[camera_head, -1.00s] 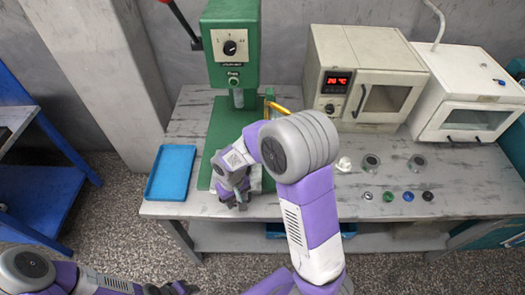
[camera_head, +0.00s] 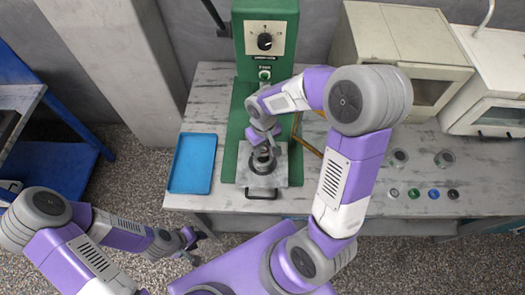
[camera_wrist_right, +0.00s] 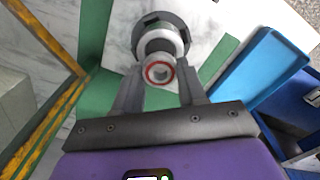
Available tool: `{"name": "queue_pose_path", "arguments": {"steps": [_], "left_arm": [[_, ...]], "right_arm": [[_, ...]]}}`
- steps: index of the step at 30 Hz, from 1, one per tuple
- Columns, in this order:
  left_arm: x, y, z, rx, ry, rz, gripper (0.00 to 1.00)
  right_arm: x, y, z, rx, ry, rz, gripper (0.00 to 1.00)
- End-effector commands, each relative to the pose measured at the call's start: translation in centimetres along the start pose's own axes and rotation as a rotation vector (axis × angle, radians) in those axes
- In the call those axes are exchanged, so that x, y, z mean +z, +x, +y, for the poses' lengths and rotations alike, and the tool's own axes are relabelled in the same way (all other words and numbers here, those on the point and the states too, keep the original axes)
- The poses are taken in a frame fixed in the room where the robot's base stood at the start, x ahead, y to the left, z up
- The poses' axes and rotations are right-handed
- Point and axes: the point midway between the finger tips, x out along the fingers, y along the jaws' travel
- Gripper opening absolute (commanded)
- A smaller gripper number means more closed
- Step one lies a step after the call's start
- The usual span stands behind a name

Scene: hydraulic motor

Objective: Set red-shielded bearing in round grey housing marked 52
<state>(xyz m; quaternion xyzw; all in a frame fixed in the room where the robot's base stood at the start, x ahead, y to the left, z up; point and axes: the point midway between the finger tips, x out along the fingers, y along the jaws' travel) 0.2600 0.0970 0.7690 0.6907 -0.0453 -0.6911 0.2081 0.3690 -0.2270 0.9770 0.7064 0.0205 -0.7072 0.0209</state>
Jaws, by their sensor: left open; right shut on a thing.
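My right gripper (camera_wrist_right: 160,92) is shut on the red-shielded bearing (camera_wrist_right: 158,72), a small ring with a red band, in the right wrist view. Beyond the bearing is the round dark grey housing (camera_wrist_right: 176,21), with a white round part showing between them. I cannot tell whether the bearing touches it. In the head view the housing (camera_head: 263,165) stands on the metal plate (camera_head: 285,178) of the green press, and my right gripper (camera_head: 263,146) is just above it. The mark 52 is not legible. My left gripper (camera_head: 192,243) is open and empty, off the table's front edge.
The green press (camera_head: 265,35) rises behind the plate. A blue tray (camera_head: 193,163) lies to its left. A beige oven (camera_head: 375,35) stands behind.

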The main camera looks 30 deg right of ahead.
Motion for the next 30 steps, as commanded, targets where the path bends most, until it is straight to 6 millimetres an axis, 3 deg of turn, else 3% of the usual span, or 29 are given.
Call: {"name": "queue_pose_path", "arguments": {"steps": [9, 20, 21, 25, 30], "left_arm": [[-0.1, 0.7, -0.2, 0.000, 0.000, 0.001, 0.43], [-0.1, 1.0, -0.3, 0.000, 0.001, 0.001, 0.43], [-0.1, 0.9, -0.3, 0.000, 0.001, 0.001, 0.43], [-0.1, 0.9, -0.3, 0.000, 0.000, 0.001, 0.43], [-0.1, 0.8, -0.3, 0.000, 0.000, 0.001, 0.43]], "right_arm": [[0.1, 3.7, 0.0, 0.000, 0.000, -0.002, 0.09], [0.0, 4.2, 0.0, 0.000, 0.000, 0.001, 0.09], [0.0, 4.1, 0.0, 0.000, 0.000, 0.001, 0.46], [0.0, 4.1, 0.0, 0.000, 0.000, 0.001, 0.65], [0.0, 4.1, 0.0, 0.000, 0.000, 0.001, 0.66]]}}
